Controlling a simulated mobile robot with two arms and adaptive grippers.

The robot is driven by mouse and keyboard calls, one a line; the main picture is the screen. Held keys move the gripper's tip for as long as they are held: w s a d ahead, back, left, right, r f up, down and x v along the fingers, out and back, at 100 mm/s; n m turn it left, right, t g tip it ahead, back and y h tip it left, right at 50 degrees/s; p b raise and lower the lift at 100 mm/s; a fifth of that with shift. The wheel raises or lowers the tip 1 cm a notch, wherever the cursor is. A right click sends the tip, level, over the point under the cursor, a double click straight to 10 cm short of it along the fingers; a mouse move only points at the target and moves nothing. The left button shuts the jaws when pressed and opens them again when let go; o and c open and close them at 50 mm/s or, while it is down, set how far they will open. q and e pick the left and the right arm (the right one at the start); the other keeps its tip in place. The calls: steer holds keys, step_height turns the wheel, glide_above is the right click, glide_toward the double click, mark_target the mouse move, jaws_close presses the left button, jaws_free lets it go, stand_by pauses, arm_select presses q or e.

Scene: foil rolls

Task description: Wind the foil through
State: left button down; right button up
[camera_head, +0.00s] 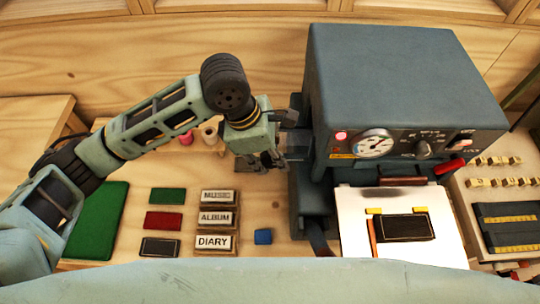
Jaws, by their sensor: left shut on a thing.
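The grey stamping machine (395,75) stands at the right, with a lit red lamp, a dial and a red-handled lever. My left gripper (268,163) is at its left side, pointing down. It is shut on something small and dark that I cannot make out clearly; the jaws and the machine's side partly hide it. A pink foil roll (186,137) and a cream roll (209,131) stand behind my left arm, partly covered by it. A dark strip (319,238) hangs at the machine's lower left. My right gripper is not in view.
A white plate (358,252) with a dark cover (405,228) lies before the machine. MUSIC, ALBUM and DIARY blocks (214,219), small coloured covers, a green board (97,220) and a blue block (263,236) lie left. A type tray (505,225) is at far right.

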arm_select(q)
steer(key=shift+f+y, duration=0.1)
steer(key=shift+y, duration=0.4)
steer(key=c, duration=1.6)
jaws_free()
steer(key=v, duration=1.2)
